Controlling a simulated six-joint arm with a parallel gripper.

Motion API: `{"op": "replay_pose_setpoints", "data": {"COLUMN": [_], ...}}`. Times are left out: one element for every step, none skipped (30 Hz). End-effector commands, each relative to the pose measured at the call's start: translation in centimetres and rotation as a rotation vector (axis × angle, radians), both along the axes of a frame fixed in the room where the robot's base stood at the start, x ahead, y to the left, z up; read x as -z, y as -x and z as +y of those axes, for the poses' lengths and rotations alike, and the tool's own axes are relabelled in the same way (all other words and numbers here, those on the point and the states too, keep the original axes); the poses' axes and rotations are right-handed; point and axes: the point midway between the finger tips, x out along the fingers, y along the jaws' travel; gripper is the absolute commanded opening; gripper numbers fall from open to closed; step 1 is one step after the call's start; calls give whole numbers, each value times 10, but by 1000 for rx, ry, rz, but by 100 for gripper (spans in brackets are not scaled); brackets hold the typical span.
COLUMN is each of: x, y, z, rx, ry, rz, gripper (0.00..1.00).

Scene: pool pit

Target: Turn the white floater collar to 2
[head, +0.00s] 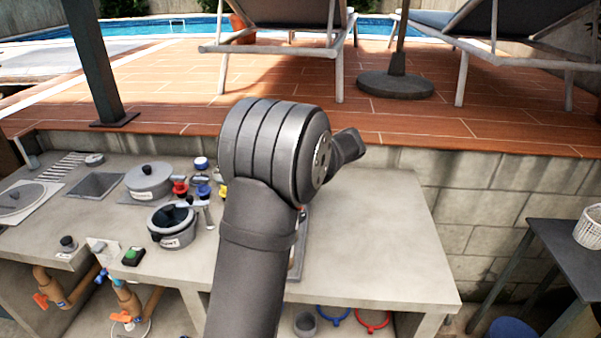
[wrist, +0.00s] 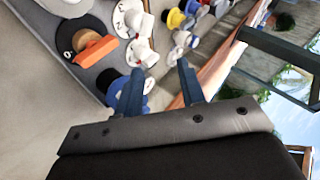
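In the wrist view, two white-topped pieces on pale round bases with dark marks, a farther one (wrist: 128,18) and a nearer one (wrist: 142,52), stand on a grey panel. I cannot tell which is the white floater, and the collar's setting is too small to read. My gripper (wrist: 160,80) is open and empty, its two dark blue fingers apart. In the head view my arm hides the gripper and much of the panel.
In the head view, a lidded pot (head: 148,180) and an open pot (head: 171,226) stand on the counter (head: 375,240), whose right side is clear.

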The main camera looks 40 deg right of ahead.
Motion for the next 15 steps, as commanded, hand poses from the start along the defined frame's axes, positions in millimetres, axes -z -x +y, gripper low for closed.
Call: {"op": "replay_pose_setpoints", "data": {"x": [-11, -16, -24, -29, -36, -45, -52, -59, -69, -76, -82, -89, -94, -99, -104], "y": [-3, -2, -2, -2, -1, 0, 1, 2, 3, 4, 5, 6, 7, 7, 8], "z": [-2, -3, -6, -9, -12, -17, -20, -24, -29, -32, -35, -39, -41, -43, -45], "rx": [-34, -50, -70, -82, -91, -103, -107, -111, -114, -114, -114, -113, -112, -110, -109], "ry": [72, 114, 170, 214, 257, 316, 356, 396, 446, 479, 510, 546, 569, 588, 609], "rz": [50, 85, 128, 162, 194, 234, 262, 290, 322, 343, 363, 387, 402, 413, 426], "gripper": [36, 36, 36, 36, 36, 36, 36, 36, 36, 36, 36, 36, 36, 36, 36]}}
